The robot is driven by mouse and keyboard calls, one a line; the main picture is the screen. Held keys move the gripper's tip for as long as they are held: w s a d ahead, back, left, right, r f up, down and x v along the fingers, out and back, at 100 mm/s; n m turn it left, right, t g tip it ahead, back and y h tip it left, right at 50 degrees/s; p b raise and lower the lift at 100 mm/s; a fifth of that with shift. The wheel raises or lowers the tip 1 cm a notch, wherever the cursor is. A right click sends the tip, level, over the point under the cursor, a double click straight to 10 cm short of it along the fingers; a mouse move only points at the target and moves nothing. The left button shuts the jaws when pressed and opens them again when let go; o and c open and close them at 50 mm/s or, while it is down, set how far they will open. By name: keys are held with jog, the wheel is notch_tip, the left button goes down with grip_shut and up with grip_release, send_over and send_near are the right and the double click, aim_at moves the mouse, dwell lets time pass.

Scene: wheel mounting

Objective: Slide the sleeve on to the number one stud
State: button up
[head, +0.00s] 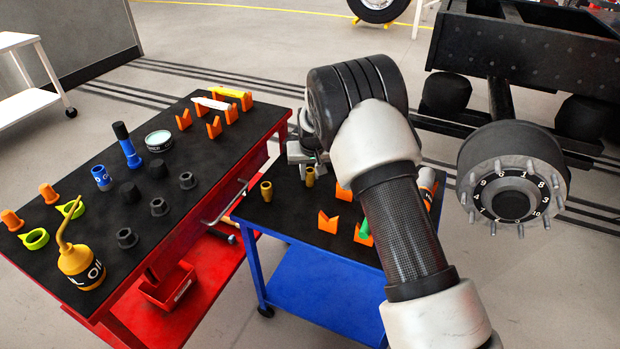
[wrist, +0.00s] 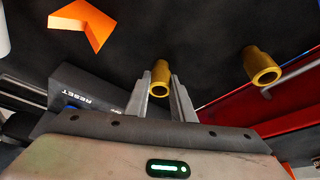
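Two brass sleeves stand on the blue cart's dark top in the head view. One sleeve (head: 310,177) is just below my gripper (head: 304,158); the other sleeve (head: 266,191) is farther left. In the wrist view, the first sleeve (wrist: 160,78) shows between my gripper's two fingers (wrist: 161,85). The fingers are apart; contact with the sleeve cannot be made out. The other sleeve (wrist: 262,66) stands clear to the right. The wheel hub (head: 512,190) is at the right, with a ring of studs around a numbered dark face.
The blue cart (head: 285,222) also carries orange V-blocks (head: 328,222). The red cart (head: 190,225) at left holds sockets, an oil can (head: 80,262) and other tools. The black truck frame (head: 530,60) stands behind the hub. Open floor lies between blue cart and hub.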

aim_at(310, 186)
grip_shut()
jog(key=shift+r, duration=0.1)
notch_tip(310, 186, up, 10)
jog(key=p, duration=0.2)
jog(key=shift+c, duration=0.3)
grip_release()
grip_shut()
